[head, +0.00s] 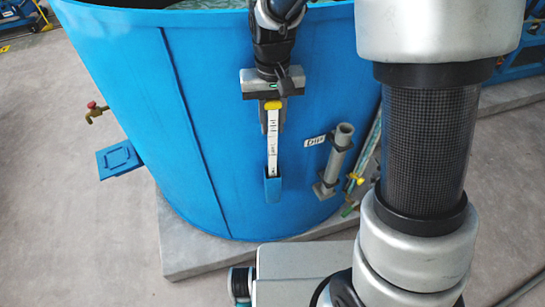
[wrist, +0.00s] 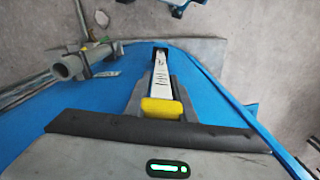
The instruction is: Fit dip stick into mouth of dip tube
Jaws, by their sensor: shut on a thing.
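The dip stick (head: 272,140) is a flat white graduated strip with a yellow top. My gripper (head: 271,118) is shut on the stick just below the yellow top. The wrist view shows the yellow top between my gripper's fingers (wrist: 161,100) and the strip (wrist: 160,75) running away from them. The dip tube (head: 334,162) is a grey pipe right of the stick, its open mouth upward. In the wrist view the dip tube (wrist: 72,66) is at the left, apart from the stick.
The large blue tank (head: 220,120) stands close behind the stick. A "DIP" label (head: 315,141) sits beside the tube's mouth. A sight glass (head: 367,150) is further right. A brass tap (head: 96,112) sticks out at the left. My own arm covers much of the right.

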